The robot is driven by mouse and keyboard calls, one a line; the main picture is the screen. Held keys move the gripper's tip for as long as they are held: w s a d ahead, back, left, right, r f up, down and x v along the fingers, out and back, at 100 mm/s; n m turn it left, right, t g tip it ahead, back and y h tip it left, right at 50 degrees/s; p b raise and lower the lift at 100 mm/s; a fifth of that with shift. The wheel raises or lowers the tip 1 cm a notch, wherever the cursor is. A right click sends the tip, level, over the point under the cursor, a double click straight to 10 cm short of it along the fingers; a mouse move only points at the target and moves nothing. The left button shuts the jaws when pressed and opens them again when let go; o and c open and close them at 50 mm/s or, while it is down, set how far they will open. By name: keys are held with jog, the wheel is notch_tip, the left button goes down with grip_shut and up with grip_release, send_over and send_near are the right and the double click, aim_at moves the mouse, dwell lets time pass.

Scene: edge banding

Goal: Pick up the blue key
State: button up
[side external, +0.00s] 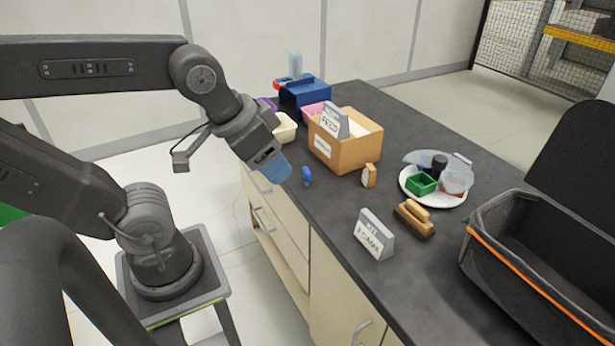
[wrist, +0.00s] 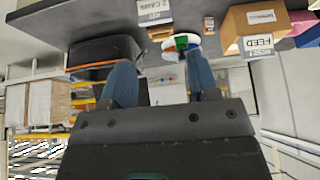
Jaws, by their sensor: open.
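The blue key (side external: 307,176) is a small blue object lying near the counter's left edge in the side external view. I cannot make it out in the wrist view. My gripper (side external: 277,168) has blue fingers and hangs just left of the key in the side external picture, apart from it. In the wrist view my gripper (wrist: 161,82) shows its two fingers spread wide, with nothing between them at the tips.
A cardboard box (side external: 359,143) with a grey sign stands behind the key.

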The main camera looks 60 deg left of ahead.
jog(key=shift+c, duration=0.3)
jog(key=n+g+y, duration=0.4)
jog(key=n+g, duration=0.1)
jog(key=n, duration=1.1)
send_over(307, 171)
jog(key=d, duration=0.4)
notch_tip(307, 171, down, 14)
jog(key=f, duration=0.1)
jog(key=x, duration=0.7)
jog(key=shift+s+a+f, duration=0.1)
jog(key=shift+s+a, duration=0.05)
jog(key=shift+x, duration=2.85)
jog(key=shift+a, duration=0.2)
jog(key=shift+c, duration=0.3)
grip_shut()
